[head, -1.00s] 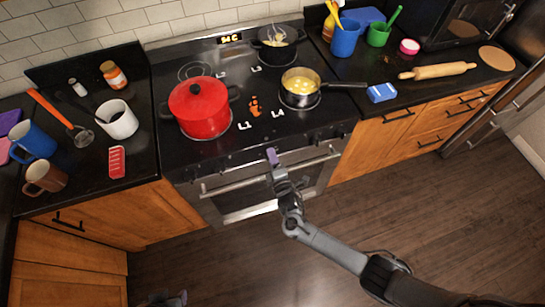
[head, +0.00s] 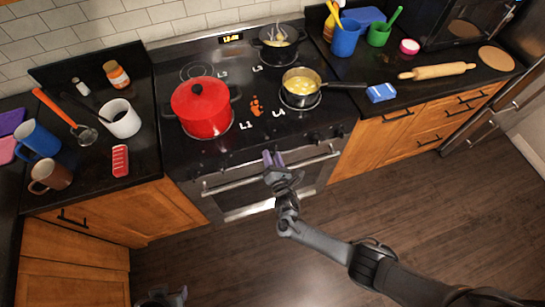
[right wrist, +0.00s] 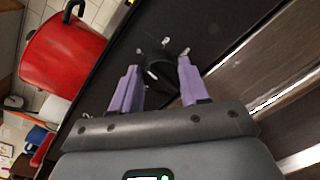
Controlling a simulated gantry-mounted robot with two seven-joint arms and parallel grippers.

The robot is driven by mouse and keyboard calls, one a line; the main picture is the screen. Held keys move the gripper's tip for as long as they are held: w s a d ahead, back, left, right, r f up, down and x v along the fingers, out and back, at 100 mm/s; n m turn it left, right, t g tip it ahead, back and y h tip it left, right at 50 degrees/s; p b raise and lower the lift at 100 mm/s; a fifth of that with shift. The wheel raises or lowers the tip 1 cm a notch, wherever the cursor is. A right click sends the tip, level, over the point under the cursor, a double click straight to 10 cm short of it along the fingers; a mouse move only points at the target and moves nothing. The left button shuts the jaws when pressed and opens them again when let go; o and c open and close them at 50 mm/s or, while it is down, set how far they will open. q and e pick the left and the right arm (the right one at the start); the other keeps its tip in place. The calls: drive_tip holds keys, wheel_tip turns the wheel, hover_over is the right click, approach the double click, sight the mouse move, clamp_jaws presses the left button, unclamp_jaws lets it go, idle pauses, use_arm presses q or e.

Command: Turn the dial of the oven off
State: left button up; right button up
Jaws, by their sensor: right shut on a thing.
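The oven (head: 226,203) is below the black stovetop, with a metal handle across its door. In the right wrist view, a dark round dial (right wrist: 162,72) on the black front panel sits between my purple fingertips. My right gripper (head: 273,158) is at the front panel above the oven handle, and it also shows in the right wrist view (right wrist: 158,68). It is shut on the dial. In the head view the gripper hides this dial. Part of my left gripper (head: 165,298) shows at the bottom left edge, far from the oven; its fingers are not clear.
A red pot (head: 201,108), a pan with yellow food (head: 301,81) and a dark pot (head: 278,48) stand on the stovetop. Other dials (head: 326,133) are on the panel to the right. The floor before the oven is clear.

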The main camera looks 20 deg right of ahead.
drive_tip(key=shift+n, duration=0.4)
idle(0.3)
drive_tip(key=o, duration=1.1)
drive_tip(key=shift+c, duration=0.2)
drive_tip(key=shift+s, duration=0.1)
drive_tip(key=shift+s, duration=0.25)
drive_tip(key=s+a+p, duration=0.1)
drive_tip(key=s+p, duration=0.2)
drive_tip(key=s, duration=0.7)
drive_tip(key=shift+r, duration=0.15)
